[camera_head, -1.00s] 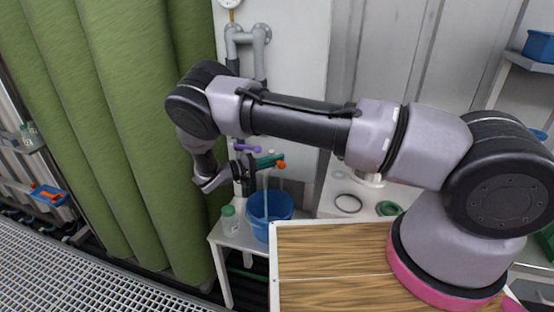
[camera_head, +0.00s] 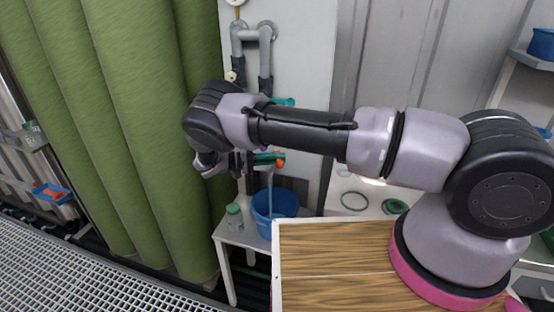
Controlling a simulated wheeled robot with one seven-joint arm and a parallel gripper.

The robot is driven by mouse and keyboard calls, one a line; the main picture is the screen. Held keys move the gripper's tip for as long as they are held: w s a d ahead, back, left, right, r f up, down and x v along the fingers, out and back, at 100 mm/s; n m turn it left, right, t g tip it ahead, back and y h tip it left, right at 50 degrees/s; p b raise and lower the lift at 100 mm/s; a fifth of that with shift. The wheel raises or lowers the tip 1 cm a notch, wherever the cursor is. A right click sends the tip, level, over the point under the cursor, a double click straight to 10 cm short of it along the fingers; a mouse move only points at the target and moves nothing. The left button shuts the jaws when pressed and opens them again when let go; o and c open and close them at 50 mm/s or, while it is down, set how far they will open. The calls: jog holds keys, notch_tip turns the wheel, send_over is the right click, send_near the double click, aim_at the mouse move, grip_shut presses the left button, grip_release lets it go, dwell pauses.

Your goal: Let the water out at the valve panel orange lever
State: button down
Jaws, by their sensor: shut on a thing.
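The valve panel (camera_head: 306,60) is a white upright board with grey pipes. My gripper (camera_head: 247,161) is at its lower part, beside a teal valve piece (camera_head: 263,156) and the orange lever (camera_head: 280,161). My gripper is shut on the lever, though the contact is small and partly hidden by my wrist. A thin pale stream of water (camera_head: 270,190) falls from below the valve into a blue bucket (camera_head: 284,206). Another teal handle (camera_head: 285,102) shows above my forearm.
A bottle with a green cap (camera_head: 234,215) stands left of the bucket on a small white stand (camera_head: 227,236). Green curtain-like columns (camera_head: 110,120) rise at the left. A grey ring (camera_head: 354,200) and a green ring (camera_head: 394,206) lie on a white surface at the right.

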jog(key=shift+s, duration=0.1)
jog(key=c, duration=0.9)
grip_release()
jog(key=shift+c, duration=0.2)
jog(key=a, duration=1)
jog(key=shift+s+a, duration=0.4)
jog(key=shift+s, duration=0.05)
jog(key=shift+c, duration=0.3)
